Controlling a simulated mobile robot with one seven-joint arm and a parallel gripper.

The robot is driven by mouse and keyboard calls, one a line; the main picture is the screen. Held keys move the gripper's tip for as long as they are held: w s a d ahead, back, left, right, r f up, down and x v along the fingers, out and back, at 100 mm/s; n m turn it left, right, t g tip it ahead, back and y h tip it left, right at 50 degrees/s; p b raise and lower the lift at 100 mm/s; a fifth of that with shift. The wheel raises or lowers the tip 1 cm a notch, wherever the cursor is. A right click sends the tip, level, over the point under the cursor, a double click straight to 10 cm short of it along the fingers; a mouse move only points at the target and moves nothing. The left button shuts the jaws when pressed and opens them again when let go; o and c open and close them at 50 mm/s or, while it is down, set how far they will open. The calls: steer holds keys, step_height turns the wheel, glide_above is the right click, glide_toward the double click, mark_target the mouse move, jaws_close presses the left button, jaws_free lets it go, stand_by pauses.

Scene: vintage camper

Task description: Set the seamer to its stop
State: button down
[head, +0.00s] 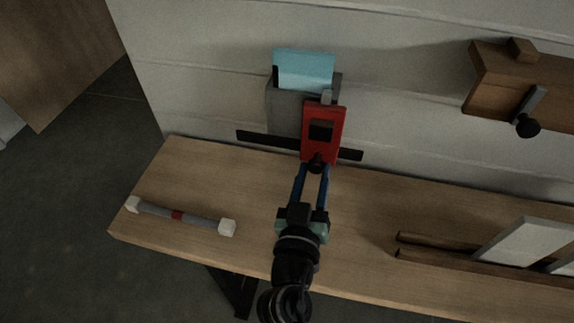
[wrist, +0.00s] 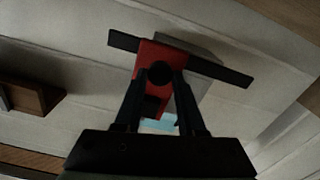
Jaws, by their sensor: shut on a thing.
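The seamer appears to be the wall-side device with a grey body (head: 284,108), a red hinged-looking piece (head: 322,148) and a light blue sheet (head: 305,69) at its top. The red piece has a dark square opening and a round black knob (head: 317,161) at its lower end. My gripper (head: 315,168) is shut on this knob, with one blue finger on each side. In the wrist view the knob (wrist: 160,73) sits between my fingertips, in front of the red piece (wrist: 146,55). The fingers partly hide the red piece there. I cannot make out the stop.
A dark bar (head: 262,140) runs behind the red piece. Dark rails (head: 430,256) with a pale panel stand at right. A brown wall box (head: 500,85) has a black-knobbed lever.

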steer(key=shift+d+f, duration=0.1)
steer(key=shift+d, duration=0.25)
steer(key=c, duration=0.5)
jaws_free()
steer(key=shift+s, duration=0.1)
steer(key=shift+a, duration=0.1)
steer(key=shift+s+a, duration=0.15)
steer(key=shift+s, duration=0.35)
steer(key=b+v, duration=0.4)
steer(key=v, duration=0.8)
steer(key=shift+b, duration=0.3)
steer(key=shift+w, duration=0.1)
